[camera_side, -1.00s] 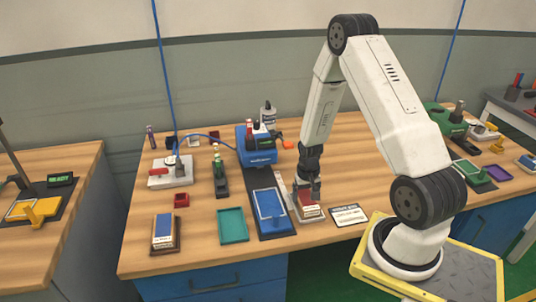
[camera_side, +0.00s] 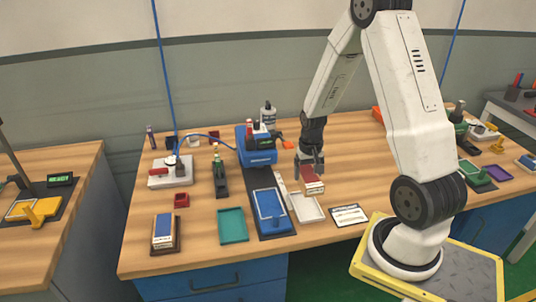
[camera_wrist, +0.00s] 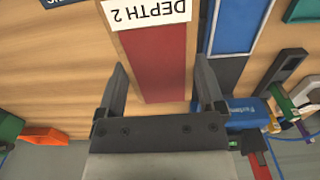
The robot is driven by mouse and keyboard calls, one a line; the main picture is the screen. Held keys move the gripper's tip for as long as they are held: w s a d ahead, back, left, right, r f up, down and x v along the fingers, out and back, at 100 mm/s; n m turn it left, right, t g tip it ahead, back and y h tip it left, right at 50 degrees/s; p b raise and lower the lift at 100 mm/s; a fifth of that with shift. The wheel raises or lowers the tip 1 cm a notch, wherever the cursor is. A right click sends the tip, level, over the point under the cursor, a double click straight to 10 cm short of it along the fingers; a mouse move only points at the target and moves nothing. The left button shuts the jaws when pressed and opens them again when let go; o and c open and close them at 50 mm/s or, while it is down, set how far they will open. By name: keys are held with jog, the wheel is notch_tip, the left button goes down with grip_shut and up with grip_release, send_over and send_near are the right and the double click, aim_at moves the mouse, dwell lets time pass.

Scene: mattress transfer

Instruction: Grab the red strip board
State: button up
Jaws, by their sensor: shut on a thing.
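The red strip board (camera_side: 312,187) is a small red block with a white label on its front, held above the table in the side view. My gripper (camera_side: 311,175) is shut on it from above. In the wrist view the red board (camera_wrist: 160,65) lies between my two fingers (camera_wrist: 162,85), with a white "DEPTH 2" label (camera_wrist: 147,13) at its far end. Below it in the side view, a white tray (camera_side: 309,214) stands empty on the table.
A blue tray (camera_side: 285,222) on a dark strip is left of the white tray, with a teal tray (camera_side: 233,238) beyond. A printed card (camera_side: 350,215) lies to the right. A blue machine (camera_side: 257,158) stands behind. The wood is clear right of my gripper.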

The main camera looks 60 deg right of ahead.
jog(key=shift+r, duration=0.35)
jog(key=shift+a, duration=0.15)
dwell(0.3)
